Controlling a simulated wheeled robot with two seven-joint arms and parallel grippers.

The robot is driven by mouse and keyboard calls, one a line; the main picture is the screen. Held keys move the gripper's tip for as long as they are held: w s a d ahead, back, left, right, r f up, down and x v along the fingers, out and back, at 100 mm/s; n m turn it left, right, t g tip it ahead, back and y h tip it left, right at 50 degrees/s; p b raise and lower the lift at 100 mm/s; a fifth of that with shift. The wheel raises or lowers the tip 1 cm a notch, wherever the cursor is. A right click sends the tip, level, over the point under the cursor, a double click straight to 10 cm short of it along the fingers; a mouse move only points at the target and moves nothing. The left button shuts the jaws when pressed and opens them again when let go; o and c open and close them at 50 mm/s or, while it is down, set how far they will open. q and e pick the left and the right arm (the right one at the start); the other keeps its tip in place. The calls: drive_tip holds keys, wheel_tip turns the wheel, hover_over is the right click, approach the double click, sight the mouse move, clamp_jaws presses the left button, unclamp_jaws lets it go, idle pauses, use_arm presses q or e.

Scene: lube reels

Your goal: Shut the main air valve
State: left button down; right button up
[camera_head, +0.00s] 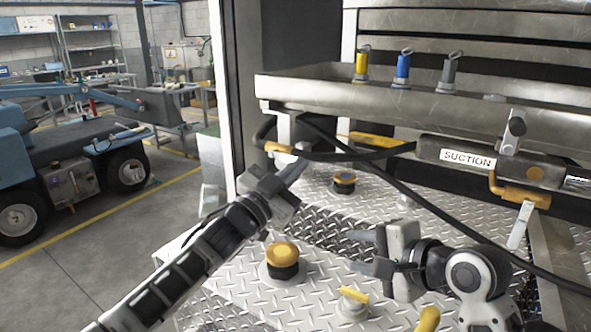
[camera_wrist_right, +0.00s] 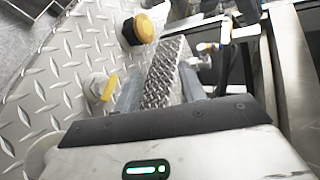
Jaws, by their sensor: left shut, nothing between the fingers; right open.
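Several valves are in view, and I cannot tell for sure which is the main air valve. A small valve with a yellow lever (camera_head: 354,295) stands on a pale round base on the diamond-plate deck; it also shows in the right wrist view (camera_wrist_right: 110,88), just left of the fingers. My right gripper (camera_head: 364,252) is open and empty above the deck, behind that lever in the head view and apart from it. Its fingers (camera_wrist_right: 160,88) have only deck plate between them in the wrist view. My left gripper (camera_head: 299,166) is shut and empty, near the black hose.
A yellow-capped black fitting (camera_head: 283,261) stands left of the lever, another (camera_head: 343,182) farther back. The SUCTION pipe (camera_head: 470,159) carries an orange-handled valve (camera_head: 520,194). A black hose (camera_head: 420,197) crosses the deck. A metal tray (camera_head: 430,96) holds coloured plugs.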

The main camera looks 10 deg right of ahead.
drive_tip(key=s+a+f+n, duration=0.1)
drive_tip(key=f+n, duration=0.2)
drive_tip(key=s+a+f+n+h, duration=0.1)
drive_tip(key=a+f+n, duration=0.1)
drive_tip(key=f+n, duration=0.2)
drive_tip(key=s+a+f+n+h, duration=0.1)
drive_tip(key=a+f+n, duration=0.1)
drive_tip(key=f+n, duration=0.1)
drive_tip(key=shift+s+f+t, duration=0.3)
drive_tip(key=shift+s+f, duration=0.05)
drive_tip(key=shift+f, duration=0.3)
drive_tip(key=s+a+f+n+t, duration=0.1)
drive_tip(key=s+a+f+n, duration=0.4)
drive_tip(key=n, duration=0.4)
use_arm(q)
drive_tip(key=shift+s+d+f+m+b, duration=0.1)
drive_tip(key=shift+s+f+m+b, duration=0.45)
drive_tip(key=shift+s, duration=0.1)
use_arm(e)
drive_tip(key=s+d+f+m+g, duration=0.1)
drive_tip(key=s+d+f+g, duration=0.2)
drive_tip(key=s+f, duration=0.6)
wheel_tip(320, 180, down, 3)
drive_tip(key=shift+s+d+r, duration=0.1)
drive_tip(key=shift+s+d, duration=0.1)
drive_tip(key=shift+s, duration=0.2)
use_arm(q)
drive_tip(key=shift+f, duration=0.1)
